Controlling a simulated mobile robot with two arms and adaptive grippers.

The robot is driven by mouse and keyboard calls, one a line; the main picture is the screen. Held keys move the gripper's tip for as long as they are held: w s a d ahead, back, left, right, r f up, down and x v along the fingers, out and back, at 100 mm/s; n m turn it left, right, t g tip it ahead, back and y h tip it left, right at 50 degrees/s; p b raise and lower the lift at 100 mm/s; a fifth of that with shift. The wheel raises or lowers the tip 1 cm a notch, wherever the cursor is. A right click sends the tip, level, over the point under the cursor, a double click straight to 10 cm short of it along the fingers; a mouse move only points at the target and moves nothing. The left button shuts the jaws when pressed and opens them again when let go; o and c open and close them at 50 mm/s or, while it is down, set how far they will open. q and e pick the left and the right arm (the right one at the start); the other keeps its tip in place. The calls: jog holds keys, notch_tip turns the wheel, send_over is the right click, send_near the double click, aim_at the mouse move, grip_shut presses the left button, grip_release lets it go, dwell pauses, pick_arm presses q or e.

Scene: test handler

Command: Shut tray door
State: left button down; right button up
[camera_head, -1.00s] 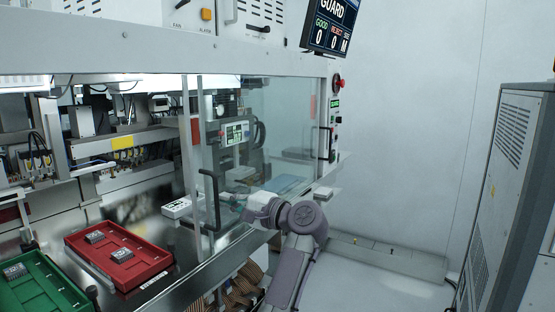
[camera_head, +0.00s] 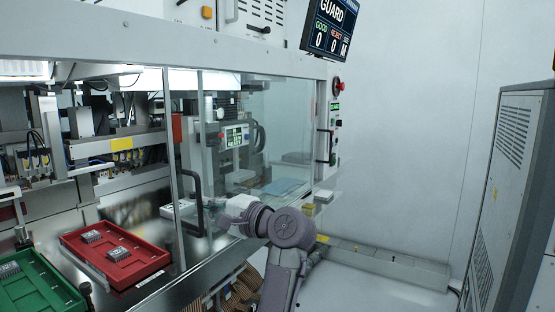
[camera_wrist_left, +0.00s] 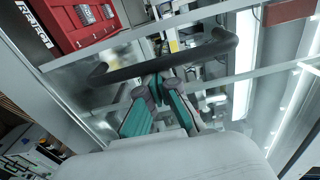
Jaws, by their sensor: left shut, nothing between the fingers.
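The clear sliding door has a metal edge post (camera_head: 173,170) and a black bar handle (camera_head: 190,195). The door stands partly across the machine front, with an open bay to its left. My left gripper (camera_head: 208,207) is at the handle's right side, its fingers small and partly hidden in the head view. In the left wrist view, its teal fingers (camera_wrist_left: 158,84) are closed together, empty, with the tips at the black handle (camera_wrist_left: 165,62). They look to be against the bar; exact contact is hard to tell. My right gripper is not in view.
A red tray (camera_head: 150,262) and a green tray (camera_head: 62,290), each holding dark parts, lie at the bay's front left. A grey cabinet (camera_head: 505,200) stands at right.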

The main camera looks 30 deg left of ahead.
pick_arm(q)
jog(key=s+a+b, duration=0.1)
jog(key=s+b, duration=0.4)
jog(key=s, duration=0.9)
jog(key=shift+b, duration=0.35)
jog(key=shift+s, duration=0.15)
jog(key=s+a+b, duration=0.1)
jog(key=s+b, duration=1)
jog(key=s, duration=0.8)
jog(key=shift+s+a, duration=0.35)
